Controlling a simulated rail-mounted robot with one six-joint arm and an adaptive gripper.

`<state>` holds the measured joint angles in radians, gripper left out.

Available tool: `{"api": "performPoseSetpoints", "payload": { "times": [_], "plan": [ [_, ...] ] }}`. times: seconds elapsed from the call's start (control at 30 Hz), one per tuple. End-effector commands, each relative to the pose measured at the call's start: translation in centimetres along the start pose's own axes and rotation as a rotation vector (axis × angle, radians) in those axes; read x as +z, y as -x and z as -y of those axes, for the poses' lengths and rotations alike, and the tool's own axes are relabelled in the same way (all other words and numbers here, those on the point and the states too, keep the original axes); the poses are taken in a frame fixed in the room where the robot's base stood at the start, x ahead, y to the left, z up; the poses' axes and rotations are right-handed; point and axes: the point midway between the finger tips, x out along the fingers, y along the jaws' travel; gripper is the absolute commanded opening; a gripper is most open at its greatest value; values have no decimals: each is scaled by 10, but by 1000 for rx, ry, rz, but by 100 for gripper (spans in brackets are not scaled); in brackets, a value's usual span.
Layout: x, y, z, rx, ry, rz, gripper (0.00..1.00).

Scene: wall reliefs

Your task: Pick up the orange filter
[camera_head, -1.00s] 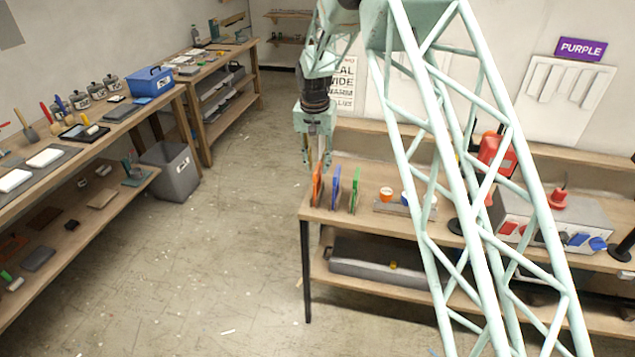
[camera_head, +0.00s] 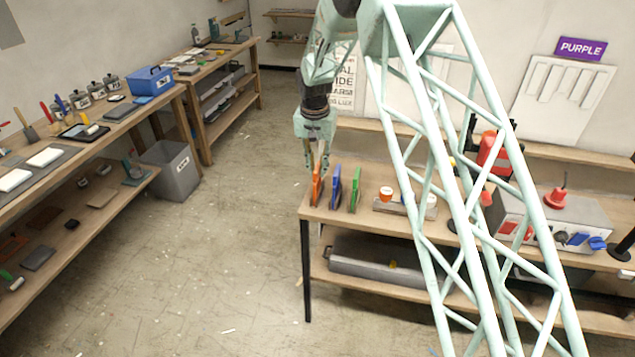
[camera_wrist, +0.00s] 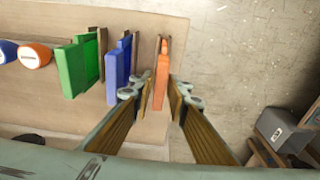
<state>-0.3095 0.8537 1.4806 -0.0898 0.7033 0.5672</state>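The orange filter (camera_head: 317,186) stands upright on the bench at its left end, the leftmost of three filters in the head view. It also shows in the wrist view (camera_wrist: 160,80) as a thin upright plate. My gripper (camera_head: 316,168) is right above it, pointing down. In the wrist view my gripper (camera_wrist: 164,92) is open, with one finger on each side of the orange filter. The left finger is close to it. I cannot tell whether either finger touches it.
A blue filter (camera_head: 336,187) and a green filter (camera_head: 356,190) stand close beside the orange one.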

Motion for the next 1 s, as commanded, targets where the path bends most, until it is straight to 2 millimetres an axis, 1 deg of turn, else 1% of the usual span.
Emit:
{"api": "performPoseSetpoints", "payload": {
  "times": [0.03, 0.13, 0.17, 0.57, 0.77, 1.0],
  "plan": [
    [0, 0, 0, 0, 0, 0, 10],
    [0, 0, 0, 0, 0, 0, 1],
    [0, 0, 0, 0, 0, 0, 0],
    [-1, 3, 0, 0, 0, -1, 0],
    [-3, 18, 0, -1, 0, -2, 0],
    [-6, 48, 0, -1, 0, -2, 0]
  ]
}}
